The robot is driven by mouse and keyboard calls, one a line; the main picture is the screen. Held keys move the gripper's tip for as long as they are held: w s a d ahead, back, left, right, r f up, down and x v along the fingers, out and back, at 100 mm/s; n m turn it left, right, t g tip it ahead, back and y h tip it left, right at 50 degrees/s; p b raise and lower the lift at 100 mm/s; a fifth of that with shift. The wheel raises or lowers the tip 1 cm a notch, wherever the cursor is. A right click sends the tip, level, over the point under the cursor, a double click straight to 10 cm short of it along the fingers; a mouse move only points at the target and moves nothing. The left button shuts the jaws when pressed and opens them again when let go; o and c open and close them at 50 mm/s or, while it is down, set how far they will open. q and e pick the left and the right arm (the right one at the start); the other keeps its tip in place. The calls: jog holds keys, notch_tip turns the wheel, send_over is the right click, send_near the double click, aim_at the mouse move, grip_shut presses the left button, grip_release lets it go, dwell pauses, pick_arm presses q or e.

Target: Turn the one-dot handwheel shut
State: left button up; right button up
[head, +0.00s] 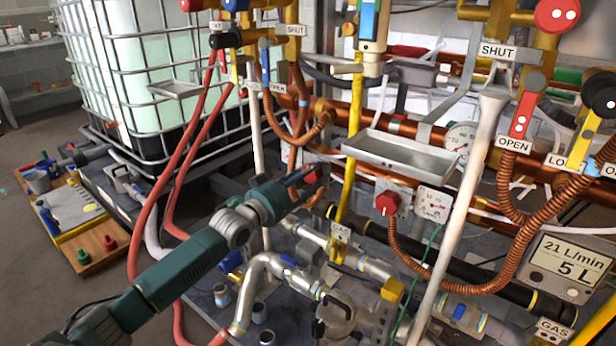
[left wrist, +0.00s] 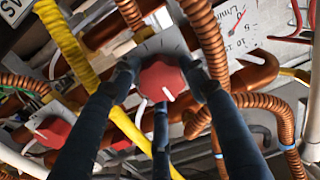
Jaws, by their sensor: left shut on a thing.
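My left gripper (head: 296,188) reaches in from the left, in front of the copper pipes. In the left wrist view its dark fingers (left wrist: 160,90) are closed around a red lobed knob (left wrist: 165,78) with a white line on its face. In the head view only a small red part of this knob (head: 311,175) shows by the fingertips. I see no single dot on it. A red round wheel with white dots (head: 557,14) is at the top right, and a black wheel with a pale mark (head: 605,97) is at the right edge. My right gripper is not in view.
A silver tray (head: 404,153) juts out right of the gripper. A yellow pipe (head: 355,125) and red hoses (head: 190,145) stand close by. A caged tank (head: 150,70) is at the left.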

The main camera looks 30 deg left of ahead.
pick_arm(q)
jog(key=o, duration=1)
jog(key=shift+d+f, duration=0.1)
jog(key=shift+f, duration=0.55)
jog(key=shift+o, duration=0.7)
jog(key=shift+r, duration=0.3)
jog(key=shift+s, duration=0.15)
jog(key=s, duration=0.7)
jog(key=shift+s+a+f, duration=0.15)
jog(key=shift+s+a, duration=0.2)
jog(key=shift+a, duration=0.1)
